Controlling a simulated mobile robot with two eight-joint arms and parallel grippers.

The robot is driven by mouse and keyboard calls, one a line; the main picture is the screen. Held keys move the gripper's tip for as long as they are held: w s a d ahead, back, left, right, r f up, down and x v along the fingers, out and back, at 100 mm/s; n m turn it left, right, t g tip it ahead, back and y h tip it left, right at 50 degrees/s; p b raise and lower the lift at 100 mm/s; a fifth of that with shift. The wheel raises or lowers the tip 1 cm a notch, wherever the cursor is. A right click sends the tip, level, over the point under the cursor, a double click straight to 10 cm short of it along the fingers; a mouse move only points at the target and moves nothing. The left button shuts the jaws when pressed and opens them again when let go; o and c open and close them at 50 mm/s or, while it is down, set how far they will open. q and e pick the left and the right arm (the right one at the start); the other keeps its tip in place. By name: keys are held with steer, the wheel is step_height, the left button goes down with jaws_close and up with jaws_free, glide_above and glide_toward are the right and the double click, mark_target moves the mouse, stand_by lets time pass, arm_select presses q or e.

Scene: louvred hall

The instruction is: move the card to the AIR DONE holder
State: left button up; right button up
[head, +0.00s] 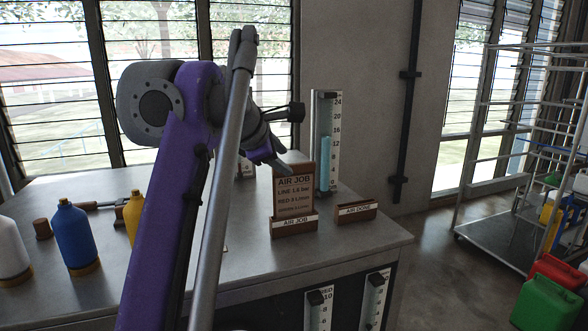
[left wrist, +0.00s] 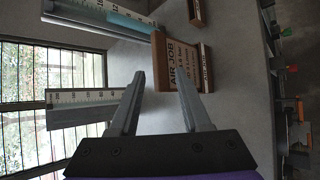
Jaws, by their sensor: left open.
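The brown card (head: 294,190), lettered AIR JOB with smaller lines below, stands upright in the AIR JOB holder (head: 295,225) on the grey bench. The AIR DONE holder (head: 356,211) stands to its right with no card in it. My left gripper (head: 272,160) is behind the card's upper left in the head view, its fingers partly hidden. In the left wrist view my left gripper (left wrist: 161,80) is open and empty. The card (left wrist: 176,62) shows beyond and between its fingertips, apart from them as far as I can tell. My right gripper is not in view.
A scaled gauge (head: 328,140) with a blue column stands behind the holders. A blue bottle (head: 75,235), a white bottle (head: 10,250) and a yellow bottle (head: 133,215) stand at the bench's left. A wire rack (head: 500,230) and red and green jerrycans (head: 545,305) are at right.

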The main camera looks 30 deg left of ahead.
mark_target(293, 168)
arm_select(q)
steer(key=x, duration=0.7)
steer(key=shift+w+b, duration=0.1)
steer(key=shift+b, duration=0.25)
steer(key=shift+r, duration=0.1)
steer(key=shift+c, duration=1)
jaws_close()
stand_by(0.5)
